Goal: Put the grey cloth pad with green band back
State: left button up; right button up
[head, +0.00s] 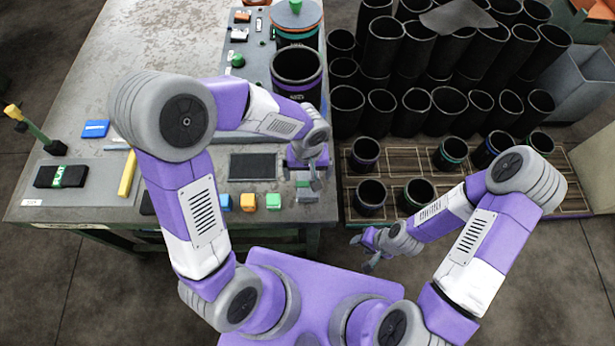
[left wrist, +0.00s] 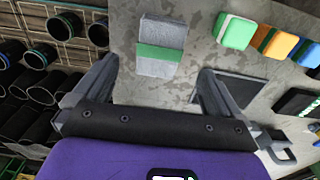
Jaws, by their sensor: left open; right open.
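The grey cloth pad with a green band (left wrist: 163,45) lies on the grey table near its right edge. In the head view the pad (head: 307,196) shows only partly, behind my left gripper (head: 304,174). My left gripper is open and empty above the table. In the left wrist view the pad lies just beyond the open fingertips (left wrist: 155,80), roughly between them and apart from them. My right gripper (head: 368,246) is open and empty, low in front of the rack of black sleeves.
Green (head: 273,201), orange (head: 247,202) and blue (head: 225,202) blocks stand left of the pad. A dark rectangular mat (head: 253,167) lies behind them. A black pad with a green label (head: 62,176) lies far left. Several black sleeves (head: 371,192) stand at right.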

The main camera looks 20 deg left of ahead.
aim_at(307, 185)
pick_arm(q)
notch_tip(307, 185, up, 4)
jog(key=shift+r+p, duration=0.2)
jog(key=shift+p, duration=0.15)
jog(key=shift+f, duration=0.1)
dwell(0.3)
